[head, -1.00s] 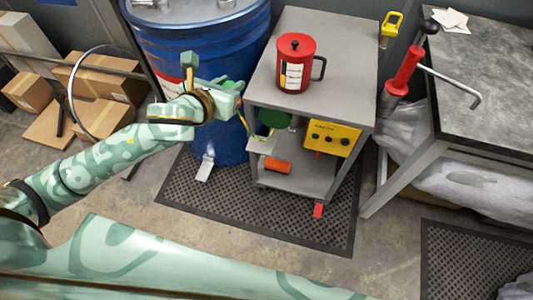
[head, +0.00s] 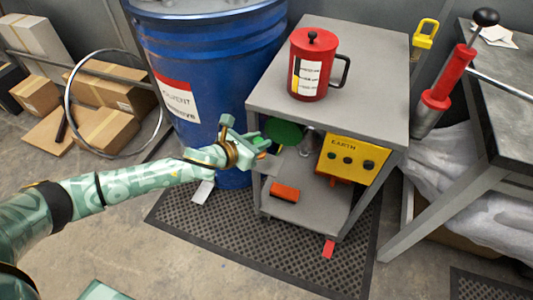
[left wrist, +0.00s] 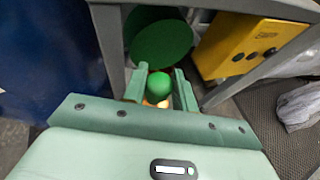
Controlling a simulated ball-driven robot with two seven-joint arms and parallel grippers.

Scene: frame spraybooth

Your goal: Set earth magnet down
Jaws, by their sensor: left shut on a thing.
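My left gripper (head: 264,146) is at the left side of the grey cart, below its top and near the opening above the lower shelf. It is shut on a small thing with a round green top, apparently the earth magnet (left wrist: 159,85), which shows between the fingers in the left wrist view. A pale orange part shows under the green top. In the head view the fingers hide most of it. A green disc (head: 285,133) is just beyond the fingertips; I cannot tell whether they touch. A yellow box marked EARTH (head: 352,158) is right of it. My right gripper is not in view.
The cart (head: 262,98) carries a red canister (head: 313,64) on top. An orange block (head: 285,192) lies on its lower shelf (head: 318,212). A blue drum (head: 215,60) stands close on the left, and a workbench (head: 510,125) on the right. A black mat (head: 230,245) lies in front.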

